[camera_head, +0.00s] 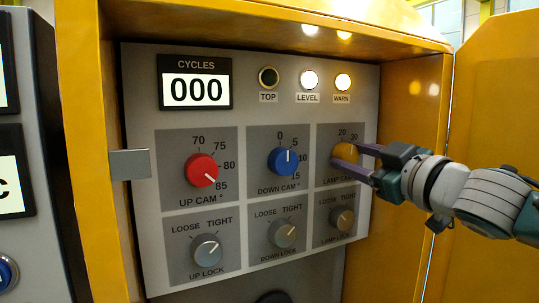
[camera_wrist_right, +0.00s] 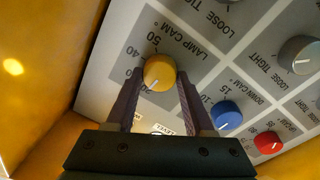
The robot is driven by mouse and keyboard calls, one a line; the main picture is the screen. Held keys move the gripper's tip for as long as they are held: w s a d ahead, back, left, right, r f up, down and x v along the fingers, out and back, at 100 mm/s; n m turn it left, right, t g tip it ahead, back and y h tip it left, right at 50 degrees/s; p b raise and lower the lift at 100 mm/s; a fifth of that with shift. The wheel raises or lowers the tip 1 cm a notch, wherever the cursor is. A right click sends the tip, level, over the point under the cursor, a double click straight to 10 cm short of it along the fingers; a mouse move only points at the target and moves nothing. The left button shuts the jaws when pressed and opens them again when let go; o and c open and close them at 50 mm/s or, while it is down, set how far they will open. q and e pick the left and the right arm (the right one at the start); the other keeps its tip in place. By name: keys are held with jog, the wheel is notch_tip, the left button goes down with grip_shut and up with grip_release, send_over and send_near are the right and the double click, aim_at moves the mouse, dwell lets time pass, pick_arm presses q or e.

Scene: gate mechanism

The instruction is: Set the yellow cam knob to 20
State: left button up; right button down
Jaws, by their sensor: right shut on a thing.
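The yellow lamp cam knob (camera_head: 347,152) is on the right of the panel's upper row of knobs, partly covered by my right gripper in the head view. It shows more fully in the right wrist view (camera_wrist_right: 159,70), where its pale pointer line points roughly toward the 20 mark. My right gripper (camera_head: 340,157) reaches in from the right with its purple fingers on either side of the knob, shut on it. In the wrist view the fingers (camera_wrist_right: 161,78) flank the knob. My left gripper is in neither view.
A red up cam knob (camera_head: 201,170) and a blue down cam knob (camera_head: 283,161) share the row. Grey lock knobs, including the lamp lock knob (camera_head: 341,219), sit below. The counter (camera_head: 195,84) reads 000. LEVEL and WARN lamps are lit. A yellow cabinet frame (camera_head: 412,100) borders the panel.

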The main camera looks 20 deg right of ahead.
jog(key=shift+n, duration=0.7)
jog(key=shift+c, duration=1.4)
grip_release()
jog(key=s+b, duration=0.1)
jog(key=s, duration=0.9)
jog(key=shift+d+f, duration=0.2)
jog(key=shift+f, duration=0.05)
